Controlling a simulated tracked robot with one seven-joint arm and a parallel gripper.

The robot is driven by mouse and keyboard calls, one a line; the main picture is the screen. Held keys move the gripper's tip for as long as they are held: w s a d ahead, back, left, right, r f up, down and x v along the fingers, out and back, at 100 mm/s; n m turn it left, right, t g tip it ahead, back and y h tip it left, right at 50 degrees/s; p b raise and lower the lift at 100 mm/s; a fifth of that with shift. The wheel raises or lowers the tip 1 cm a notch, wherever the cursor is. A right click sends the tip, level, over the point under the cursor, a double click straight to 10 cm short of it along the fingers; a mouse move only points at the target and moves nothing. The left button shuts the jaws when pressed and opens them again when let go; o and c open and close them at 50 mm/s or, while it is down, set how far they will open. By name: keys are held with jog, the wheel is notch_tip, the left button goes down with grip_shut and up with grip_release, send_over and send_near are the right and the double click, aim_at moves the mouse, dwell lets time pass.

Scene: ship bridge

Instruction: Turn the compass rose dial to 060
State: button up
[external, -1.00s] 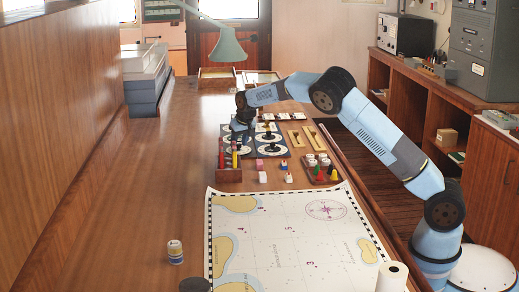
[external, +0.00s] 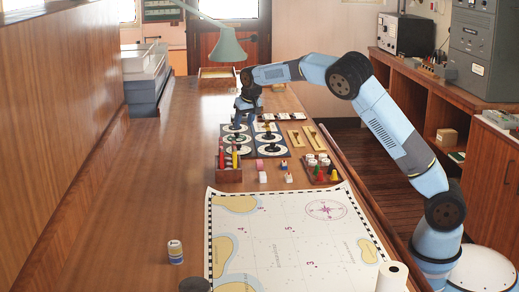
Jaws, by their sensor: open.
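Two dark blue boards with several round dials lie on the table's middle; the left board's near dial (external: 236,151) and the right board's near dial (external: 267,150) show dark knobs on pale faces. Which one is the compass rose dial cannot be told at this size, and no markings are readable. My gripper (external: 242,123) is open and points down at the far end of the left board. It is over or close beside the far-left dial (external: 235,129), partly hiding it; contact cannot be told.
A wooden box with coloured sticks (external: 229,174) stands just nearer than the left board. A tray of small pieces (external: 320,172) and yellow brackets (external: 296,138) lie to the right. A chart (external: 270,245) covers the near table; the left side is mostly clear.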

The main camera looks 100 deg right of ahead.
jog(key=shift+v, duration=1.55)
jog(key=s+a+r+n+t+y, duration=0.15)
jog(key=s+a+r, duration=0.25)
jog(key=a, duration=0.8)
jog(key=s+a+r+n+y, duration=0.1)
jog(key=s+a+r+n, duration=0.25)
jog(key=a, duration=0.85)
jog(key=s+a+r+n+t+y, duration=0.1)
jog(key=s+a+r, duration=0.3)
jog(key=a, duration=0.8)
jog(key=s+a+f+n, duration=0.3)
jog(key=s+a, duration=0.7)
jog(key=s, duration=0.1)
jog(key=s+a+f+n+t, duration=0.1)
jog(key=s+a+f+n, duration=0.2)
jog(key=s+a, duration=0.7)
jog(key=shift+s+a+f+n, duration=0.25)
jog(key=shift+s+n, duration=0.15)
jog(key=shift+s, duration=0.75)
